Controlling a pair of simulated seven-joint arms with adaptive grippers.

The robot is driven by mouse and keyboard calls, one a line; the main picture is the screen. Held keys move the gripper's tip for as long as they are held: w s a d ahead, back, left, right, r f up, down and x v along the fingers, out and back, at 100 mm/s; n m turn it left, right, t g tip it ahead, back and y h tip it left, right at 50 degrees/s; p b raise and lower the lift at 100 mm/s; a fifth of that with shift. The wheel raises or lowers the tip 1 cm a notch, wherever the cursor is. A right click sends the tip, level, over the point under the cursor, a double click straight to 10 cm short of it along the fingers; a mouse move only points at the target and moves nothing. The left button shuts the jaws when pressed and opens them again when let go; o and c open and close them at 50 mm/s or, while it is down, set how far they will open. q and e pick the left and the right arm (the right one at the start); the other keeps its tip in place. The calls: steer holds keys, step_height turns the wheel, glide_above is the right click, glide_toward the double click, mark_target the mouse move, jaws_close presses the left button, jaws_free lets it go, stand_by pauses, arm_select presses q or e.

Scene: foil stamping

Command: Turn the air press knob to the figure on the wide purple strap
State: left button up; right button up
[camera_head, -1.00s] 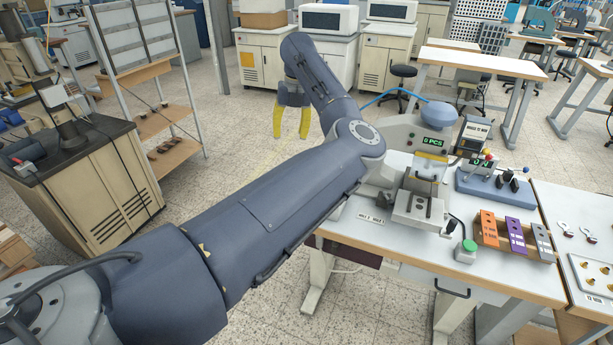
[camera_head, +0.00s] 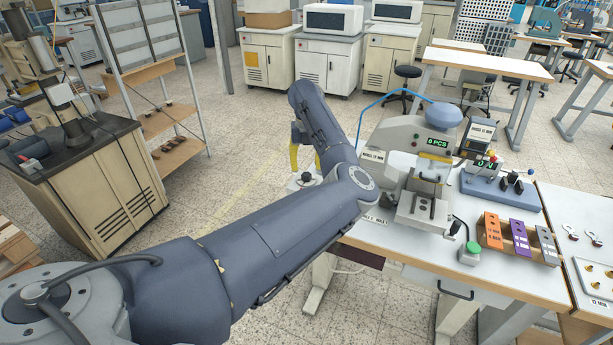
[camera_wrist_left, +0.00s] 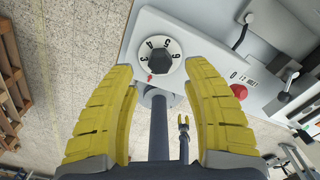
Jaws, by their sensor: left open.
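The air press knob is a dark knob (camera_wrist_left: 160,61) on a round white dial with black figures and a small red mark at its lower left edge. In the head view the white dial (camera_head: 306,181) shows beside the press, partly behind my arm. My left gripper (camera_wrist_left: 159,68), with yellow fingers, is open; in the wrist view its fingertips lie either side of the dial with a gap between them. In the head view it (camera_head: 305,163) is just above the dial. The purple strap (camera_head: 518,238) stands in a wooden rack; its figure is too small to read. My right gripper is not in view.
The press (camera_head: 405,140) stands on a white table with a green display. Orange (camera_head: 491,230) and grey (camera_head: 546,244) straps flank the purple one. A green button (camera_head: 470,250) is in front. In the wrist view a red button (camera_wrist_left: 239,91) lies right of the dial.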

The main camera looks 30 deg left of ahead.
mark_target(307, 174)
arm_select(q)
steer(key=shift+f, duration=2.4)
steer(key=shift+c, duration=0.4)
jaws_close()
